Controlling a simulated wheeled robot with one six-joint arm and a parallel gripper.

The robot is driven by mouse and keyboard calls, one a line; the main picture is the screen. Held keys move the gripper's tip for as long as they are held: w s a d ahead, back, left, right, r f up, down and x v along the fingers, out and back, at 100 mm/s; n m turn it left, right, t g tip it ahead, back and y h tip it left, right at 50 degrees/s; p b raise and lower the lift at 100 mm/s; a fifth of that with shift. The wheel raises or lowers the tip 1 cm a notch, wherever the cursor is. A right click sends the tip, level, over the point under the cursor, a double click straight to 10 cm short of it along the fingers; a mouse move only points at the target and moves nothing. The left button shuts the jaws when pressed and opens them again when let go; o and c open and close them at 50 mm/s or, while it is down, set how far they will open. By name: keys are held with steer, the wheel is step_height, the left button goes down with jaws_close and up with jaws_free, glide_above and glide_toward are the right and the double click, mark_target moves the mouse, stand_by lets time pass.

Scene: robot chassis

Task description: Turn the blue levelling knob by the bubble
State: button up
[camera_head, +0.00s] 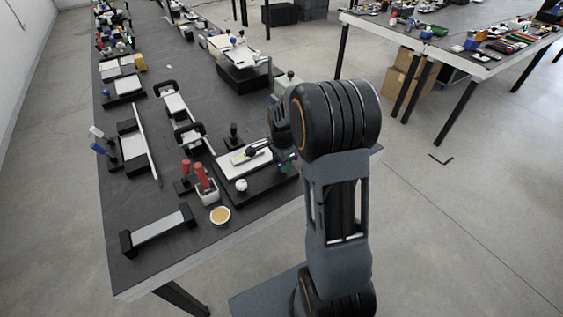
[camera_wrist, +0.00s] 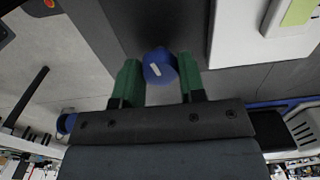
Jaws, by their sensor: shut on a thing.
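The blue knob (camera_wrist: 155,66) with a pale mark on its face is in the middle of the wrist view. My gripper (camera_wrist: 159,62) has its two green fingers on either side of the knob and is shut on it. In the head view my gripper (camera_head: 286,160) is at the right edge of a dark base, mostly hidden behind my arm, and the knob is hidden there. A white plate (camera_head: 232,170) lies on that base, and it also shows in the wrist view (camera_wrist: 240,40). A yellow-green patch (camera_wrist: 300,12) is on the plate; I cannot make out a bubble.
A double-handled black fixture (camera_head: 185,120) lies further left. Another blue round part (camera_wrist: 66,123) shows in the wrist view. Table surface (camera_head: 150,205) is bare in places.

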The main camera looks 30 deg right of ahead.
stand_by(0.4)
steer(key=o, duration=0.9)
steer(key=shift+r, duration=0.15)
step_height(320, 180, up, 14)
steer(key=shift+f+p, duration=0.2)
steer(key=shift+p, duration=0.25)
